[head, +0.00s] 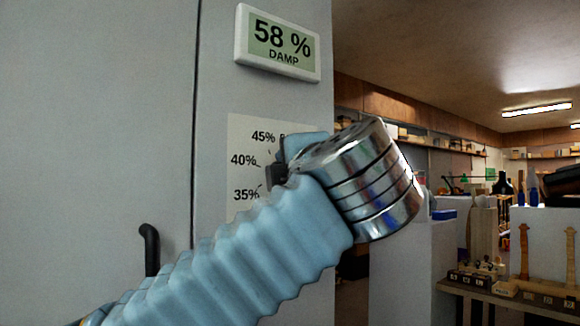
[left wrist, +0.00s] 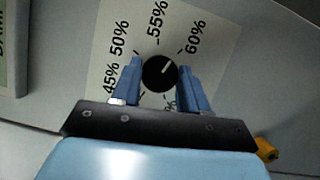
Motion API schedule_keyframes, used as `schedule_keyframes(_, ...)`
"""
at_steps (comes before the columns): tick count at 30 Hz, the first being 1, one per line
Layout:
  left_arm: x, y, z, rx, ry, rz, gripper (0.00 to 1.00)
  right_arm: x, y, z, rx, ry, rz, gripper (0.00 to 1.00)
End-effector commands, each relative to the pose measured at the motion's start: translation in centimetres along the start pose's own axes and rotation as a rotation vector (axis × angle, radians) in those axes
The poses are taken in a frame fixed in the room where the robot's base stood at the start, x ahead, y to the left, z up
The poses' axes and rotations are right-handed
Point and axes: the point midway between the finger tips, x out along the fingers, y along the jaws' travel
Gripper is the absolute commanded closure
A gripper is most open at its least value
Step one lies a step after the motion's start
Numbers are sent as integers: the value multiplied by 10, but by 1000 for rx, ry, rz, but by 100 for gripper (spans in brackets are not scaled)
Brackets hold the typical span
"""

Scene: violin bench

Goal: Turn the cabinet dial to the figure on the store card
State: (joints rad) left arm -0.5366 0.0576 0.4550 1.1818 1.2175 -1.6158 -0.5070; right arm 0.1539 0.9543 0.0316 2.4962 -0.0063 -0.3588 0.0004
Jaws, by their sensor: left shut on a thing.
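The black dial (left wrist: 152,80) shows in the left wrist view, on a white scale plate (left wrist: 112,40) marked 45%, 50%, 55% and 60%. Its white line points up and right, roughly toward the 60% mark; the exact figure is hard to tell. My left gripper (left wrist: 160,69) has its two blue fingers on either side of the dial, shut on it. In the head view the left gripper (head: 281,168) is at the plate (head: 243,133), and my wrist hides the dial. The plate stands on the grey cabinet (head: 100,120). No store card is in view, nor is my right gripper.
A display (head: 278,42) above the plate reads 58 % DAMP. A black door handle (head: 150,248) sticks out at the lower left. Right of the cabinet, a bench (head: 510,298) holds tools and wooden parts. An orange-yellow thing (left wrist: 266,150) shows beside the gripper.

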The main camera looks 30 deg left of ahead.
Motion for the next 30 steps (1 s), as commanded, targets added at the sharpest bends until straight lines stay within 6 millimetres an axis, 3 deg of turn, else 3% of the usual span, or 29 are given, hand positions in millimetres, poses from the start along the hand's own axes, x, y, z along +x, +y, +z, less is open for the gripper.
schedule_keyframes(12, 0, 0, 1, 170, -1, -72, 87, -1, -1, 0, 0, 0, 0, 57)
schedule_keyframes(28, 0, 0, 1, 194, 0, -81, 87, -1, -1, 0, 0, -1, 0, 57)
schedule_keyframes(29, 0, 0, 1, 194, 0, -81, 55, -1, -1, 0, 0, -1, 0, 57)
schedule_keyframes(30, 0, 0, 1, 194, 0, -81, 49, -1, -1, 0, 0, -1, 0, 57)
